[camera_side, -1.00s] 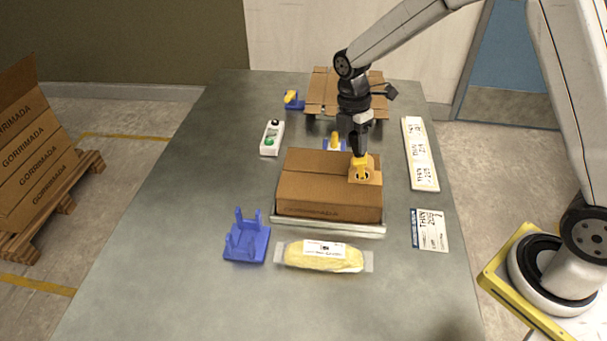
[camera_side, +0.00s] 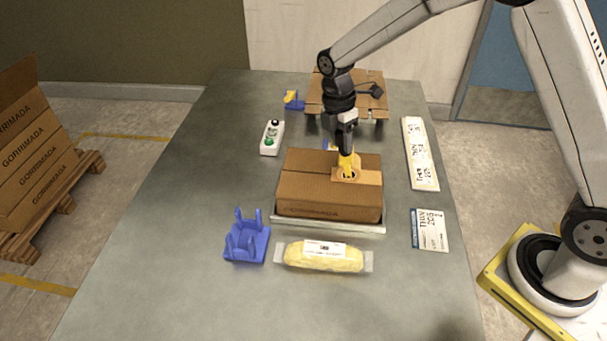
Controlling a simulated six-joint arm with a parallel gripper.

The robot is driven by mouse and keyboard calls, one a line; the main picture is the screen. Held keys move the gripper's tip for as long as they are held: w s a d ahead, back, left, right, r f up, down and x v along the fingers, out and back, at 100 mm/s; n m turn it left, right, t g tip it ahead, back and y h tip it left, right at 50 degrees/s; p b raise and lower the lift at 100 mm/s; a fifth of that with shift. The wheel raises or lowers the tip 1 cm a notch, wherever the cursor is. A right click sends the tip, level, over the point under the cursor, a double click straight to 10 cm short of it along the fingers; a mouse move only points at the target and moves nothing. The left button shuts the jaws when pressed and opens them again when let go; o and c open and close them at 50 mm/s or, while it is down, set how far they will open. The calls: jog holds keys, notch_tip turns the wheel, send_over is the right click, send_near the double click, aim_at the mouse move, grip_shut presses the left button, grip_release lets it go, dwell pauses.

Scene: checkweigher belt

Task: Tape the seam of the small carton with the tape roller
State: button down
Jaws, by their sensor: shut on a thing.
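The small carton (camera_side: 310,188) is a closed brown box on a pale tray (camera_side: 328,226) in the middle of the table. My gripper (camera_side: 345,149) is shut on the yellow tape roller (camera_side: 347,164) and points down at the carton. The roller's lower end is at the carton's top, right of its middle. A lighter tan strip (camera_side: 371,177) lies on the top from the roller to the right edge. My gripper and the roller hide part of the top, so I cannot tell the exact contact.
An empty-looking blue holder (camera_side: 247,240) and a yellow wrapped pack (camera_side: 324,256) lie in front. A white box with a green button (camera_side: 271,138) stands left. Labels (camera_side: 429,230) and a long white strip (camera_side: 420,152) lie right. A cardboard-topped stand (camera_side: 372,100) is behind.

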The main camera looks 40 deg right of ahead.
jog(key=shift+w+a, duration=0.25)
jog(key=shift+a, duration=0.05)
jog(key=shift+w+a, duration=0.1)
jog(key=shift+a, duration=0.05)
jog(key=shift+w+a, duration=1)
jog(key=shift+w, duration=0.05)
jog(key=shift+r, duration=0.1)
jog(key=shift+w+a, duration=0.1)
jog(key=shift+w+a, duration=1)
jog(key=shift+w, duration=0.05)
jog(key=shift+f, duration=0.2)
jog(key=shift+w+a+r, duration=0.1)
jog(key=shift+w+a, duration=1)
jog(key=shift+a, duration=0.05)
